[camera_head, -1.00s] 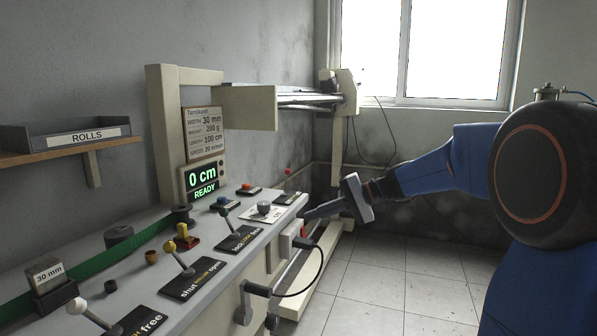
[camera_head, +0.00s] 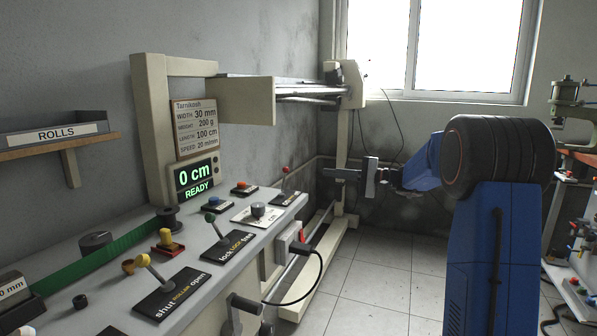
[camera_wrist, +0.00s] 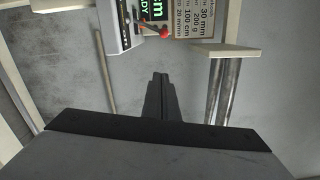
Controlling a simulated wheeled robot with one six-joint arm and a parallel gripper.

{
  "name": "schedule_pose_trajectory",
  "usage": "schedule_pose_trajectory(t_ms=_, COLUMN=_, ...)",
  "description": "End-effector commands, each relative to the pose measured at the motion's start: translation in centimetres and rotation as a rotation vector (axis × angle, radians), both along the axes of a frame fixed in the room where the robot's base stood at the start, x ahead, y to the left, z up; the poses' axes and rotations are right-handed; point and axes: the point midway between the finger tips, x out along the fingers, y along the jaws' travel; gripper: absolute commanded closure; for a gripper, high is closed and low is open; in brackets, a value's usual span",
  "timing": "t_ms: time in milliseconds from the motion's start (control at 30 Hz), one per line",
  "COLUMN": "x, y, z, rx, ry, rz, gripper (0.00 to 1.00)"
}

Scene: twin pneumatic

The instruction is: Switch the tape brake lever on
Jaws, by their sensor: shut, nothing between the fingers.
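No label naming the tape brake can be read, so I cannot tell which lever it is. A red-knobbed lever (camera_head: 285,170) stands at the panel's far end; a red-knobbed lever also shows near the top of the wrist view (camera_wrist: 163,31). A green-knobbed lever (camera_head: 211,219) rises from a "lock/free" plate and a yellow-knobbed lever (camera_head: 144,261) from a "shut/roller/open" plate. My gripper (camera_head: 326,173) is shut and empty, to the right of the red-knobbed lever and apart from it, pointing left. Its fingers show in the wrist view (camera_wrist: 160,80).
The control panel (camera_head: 95,318) runs along the left, with a display (camera_head: 195,178) reading 0 cm READY. A beige beam and post (camera_head: 343,135) stand behind my gripper. Open tiled floor (camera_head: 385,285) lies right of the panel. A machine on a bench (camera_head: 578,120) is far right.

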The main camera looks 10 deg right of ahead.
Motion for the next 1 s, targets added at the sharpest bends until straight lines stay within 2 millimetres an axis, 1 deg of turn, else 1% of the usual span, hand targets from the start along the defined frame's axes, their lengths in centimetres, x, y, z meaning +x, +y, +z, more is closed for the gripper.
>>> schedule_pose_trajectory(t_ms=233, x=0.1, y=0.3, z=0.0, rx=-0.001, ry=0.0, rz=0.001, gripper=1.0)
schedule_pose_trajectory(t_ms=367, x=0.7, y=1.3, z=0.0, rx=-0.001, ry=0.001, rz=0.003, gripper=1.0)
schedule_pose_trajectory(t_ms=867, x=5.4, y=8.5, z=0.1, rx=-0.001, ry=0.001, rz=0.003, gripper=1.0)
schedule_pose_trajectory(t_ms=900, x=5.3, y=9.0, z=0.2, rx=-0.002, ry=0.0, rz=0.003, gripper=1.0)
schedule_pose_trajectory(t_ms=1000, x=4.1, y=9.9, z=0.6, rx=-0.002, ry=0.0, rz=0.001, gripper=1.0)
